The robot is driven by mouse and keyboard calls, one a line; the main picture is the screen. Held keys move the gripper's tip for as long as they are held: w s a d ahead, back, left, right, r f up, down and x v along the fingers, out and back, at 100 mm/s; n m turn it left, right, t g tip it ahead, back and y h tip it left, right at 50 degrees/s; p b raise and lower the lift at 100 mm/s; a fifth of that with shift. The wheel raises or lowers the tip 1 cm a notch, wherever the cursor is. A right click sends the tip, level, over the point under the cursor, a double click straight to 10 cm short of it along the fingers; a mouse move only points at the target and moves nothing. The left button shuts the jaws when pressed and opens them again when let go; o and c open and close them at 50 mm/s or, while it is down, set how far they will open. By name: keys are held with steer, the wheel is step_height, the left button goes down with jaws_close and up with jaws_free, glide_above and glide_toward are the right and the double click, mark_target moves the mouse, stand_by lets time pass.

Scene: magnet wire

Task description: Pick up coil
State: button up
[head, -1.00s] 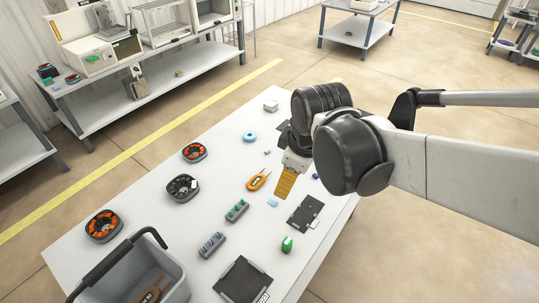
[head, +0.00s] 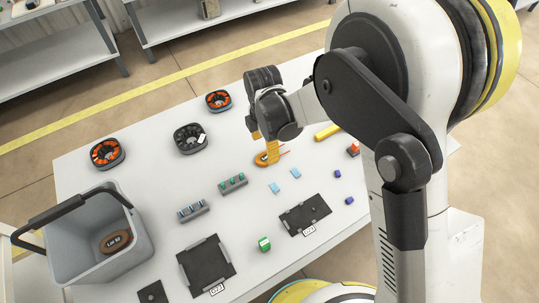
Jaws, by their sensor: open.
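A small orange oval piece with thin leads (head: 261,160), which looks like a coil, lies flat on the white table, partly hidden by my gripper. My gripper (head: 266,148) has yellow fingers and points down right over this piece. The fingers are open, and I cannot tell whether they touch the piece. Three dark round ring-shaped parts stand behind and to the left: one with orange windings (head: 107,153), one plain dark (head: 190,138), and one more with orange (head: 218,100).
A grey bin (head: 98,262) with a black handle holds a brown oval piece labelled Lot 83 (head: 117,241). Black trays (head: 305,214) (head: 206,268), grey racks (head: 232,184) (head: 181,212), a green block (head: 264,244), and small blue pieces (head: 275,187) lie on the table. A yellow bar (head: 327,132) lies right of my gripper.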

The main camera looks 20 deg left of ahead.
steer(key=f+b, duration=0.1)
steer(key=f, duration=0.1)
steer(key=f+b, duration=0.1)
steer(key=f, duration=0.1)
steer(key=f+b, duration=0.1)
steer(key=f, duration=0.1)
steer(key=shift+w+d+f, duration=0.2)
steer(key=shift+w+f, duration=0.05)
steer(key=shift+w, duration=0.15)
steer(key=shift+r, duration=0.1)
steer(key=c, duration=1.3)
